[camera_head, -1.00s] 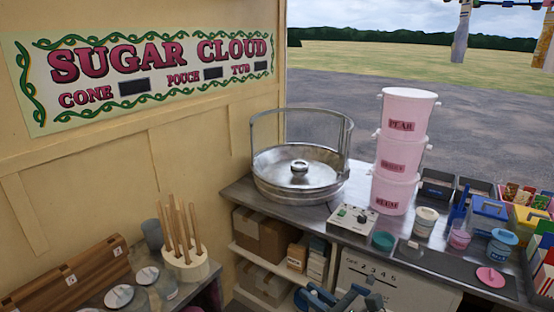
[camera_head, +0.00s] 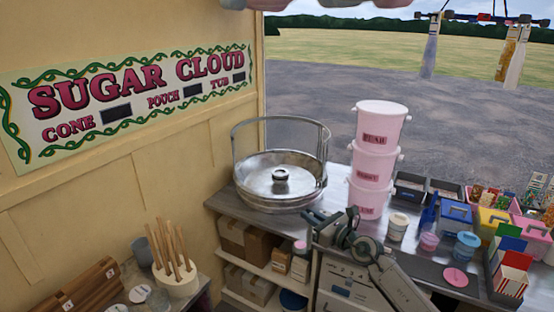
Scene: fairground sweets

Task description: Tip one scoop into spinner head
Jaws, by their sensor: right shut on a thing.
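The spinner head (camera_head: 281,176) is the small round metal piece at the middle of the wide steel bowl (camera_head: 262,201), which stands on the counter inside a clear guard. My right gripper (camera_head: 318,222) is over the counter's front edge, to the right of and nearer than the bowl. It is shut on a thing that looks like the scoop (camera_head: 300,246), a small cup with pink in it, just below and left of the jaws. The scoop's handle is hidden in the jaws. My left gripper is out of view.
A stack of pink tubs (camera_head: 373,155) stands right of the bowl. A white jar (camera_head: 398,226), a pink cup (camera_head: 429,241) and a blue-lidded jar (camera_head: 466,247) stand further right. Cone sticks (camera_head: 172,246) are at lower left. My right arm hides part of the counter.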

